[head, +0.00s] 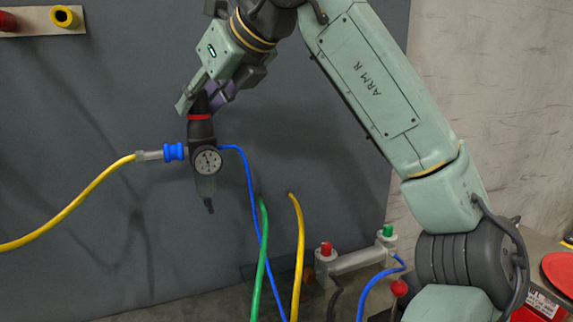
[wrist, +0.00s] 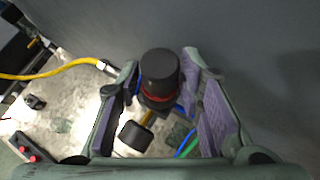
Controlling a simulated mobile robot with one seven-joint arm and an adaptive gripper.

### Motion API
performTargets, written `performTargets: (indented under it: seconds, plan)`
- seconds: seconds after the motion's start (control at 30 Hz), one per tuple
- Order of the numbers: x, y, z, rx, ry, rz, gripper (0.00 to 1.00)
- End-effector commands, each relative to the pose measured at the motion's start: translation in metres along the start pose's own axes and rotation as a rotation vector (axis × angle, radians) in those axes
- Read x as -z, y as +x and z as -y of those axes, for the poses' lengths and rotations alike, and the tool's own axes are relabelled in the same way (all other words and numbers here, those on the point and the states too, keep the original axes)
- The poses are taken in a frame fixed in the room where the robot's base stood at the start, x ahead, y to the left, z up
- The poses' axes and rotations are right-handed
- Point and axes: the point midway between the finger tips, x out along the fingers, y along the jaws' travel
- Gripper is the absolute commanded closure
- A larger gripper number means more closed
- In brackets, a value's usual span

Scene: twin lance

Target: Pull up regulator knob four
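One regulator (head: 202,137) shows on the dark wall panel, with a black body, a red ring and a round gauge facing out. Its black knob (wrist: 159,68) points up toward my wrist camera, and the red ring (wrist: 158,97) shows just below the knob. I see no number on it. My gripper (head: 200,102) is above the regulator with its fingers down on either side of the knob. In the wrist view the purple-padded fingers (wrist: 160,72) stand apart, with narrow gaps beside the knob. The head view hides most of the knob behind the fingers.
A yellow hose (head: 75,205) joins the regulator's left through a blue fitting (head: 173,152); a thin blue hose (head: 247,185) leaves its right. A pipe fitting with red and green caps (head: 355,258) stands lower right.

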Motion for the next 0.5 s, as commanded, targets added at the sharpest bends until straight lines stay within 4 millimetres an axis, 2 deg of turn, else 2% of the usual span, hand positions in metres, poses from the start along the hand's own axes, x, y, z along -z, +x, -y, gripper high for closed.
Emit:
performTargets:
  seconds: [0.07, 0.43, 0.5]
  plan:
    - [0.0, -0.0001, 0.0, 0.0, 0.0, 0.0, 0.74]
    - [0.0001, -0.0001, -0.0001, 0.0, 0.0, 0.0, 0.99]
    - [0.0001, -0.0001, -0.0001, 0.0, 0.0, 0.0, 1.0]
